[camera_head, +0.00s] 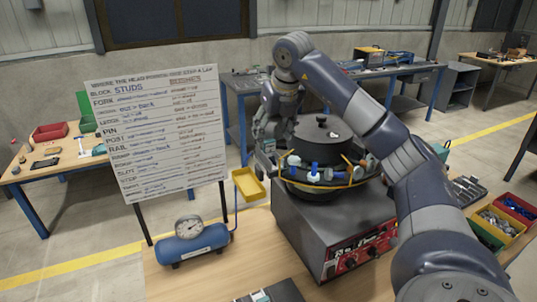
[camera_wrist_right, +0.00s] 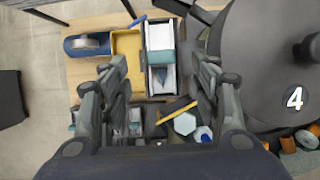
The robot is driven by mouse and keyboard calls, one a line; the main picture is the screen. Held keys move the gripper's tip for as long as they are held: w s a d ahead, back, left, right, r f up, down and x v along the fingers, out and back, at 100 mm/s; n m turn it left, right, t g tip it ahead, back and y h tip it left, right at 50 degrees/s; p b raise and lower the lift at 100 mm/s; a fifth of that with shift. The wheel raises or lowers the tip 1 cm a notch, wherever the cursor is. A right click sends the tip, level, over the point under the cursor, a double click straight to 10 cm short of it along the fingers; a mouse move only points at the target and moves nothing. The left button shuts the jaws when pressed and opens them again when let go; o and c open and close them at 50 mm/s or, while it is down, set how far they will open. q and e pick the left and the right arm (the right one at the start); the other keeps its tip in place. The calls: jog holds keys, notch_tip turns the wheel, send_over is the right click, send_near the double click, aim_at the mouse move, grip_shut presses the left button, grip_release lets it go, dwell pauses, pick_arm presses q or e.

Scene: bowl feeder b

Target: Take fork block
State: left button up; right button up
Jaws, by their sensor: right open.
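My right gripper (camera_head: 266,155) is at the left side of the bowl feeder (camera_head: 322,135), pointing down by its outlet. In the right wrist view my right gripper (camera_wrist_right: 160,80) is open, its fingers spread on either side of a narrow dark-walled channel (camera_wrist_right: 146,50). White and teal pieces (camera_wrist_right: 160,58) show in the channel, between and beyond the fingers, apart from them. I cannot tell which piece is the fork block. A white piece (camera_wrist_right: 185,123) and a yellow bar (camera_wrist_right: 178,110) lie nearer the wrist, by the bowl's rim. My left gripper is out of view.
A yellow tray (camera_head: 249,186) sits beside the outlet, with a blue air tank with gauge (camera_head: 190,245) in front. A lettered board (camera_head: 160,130) stands at left. The feeder's grey base with red panel (camera_head: 345,245) fills the middle. Part bins (camera_head: 500,222) stand at right.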

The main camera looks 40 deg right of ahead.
aim_at(270, 142)
jog(key=shift+x, duration=0.85)
jog(key=shift+w+d+f+p, duration=0.15)
jog(key=shift+f+p, duration=0.05)
jog(key=shift+p, duration=0.15)
jog(key=p+x, duration=0.2)
jog(key=x, duration=0.2)
jog(key=shift+w, duration=0.1)
jog(key=shift+w+f, duration=0.15)
jog(key=shift+f, duration=0.15)
jog(key=shift+r, duration=0.15)
jog(key=c, duration=1.3)
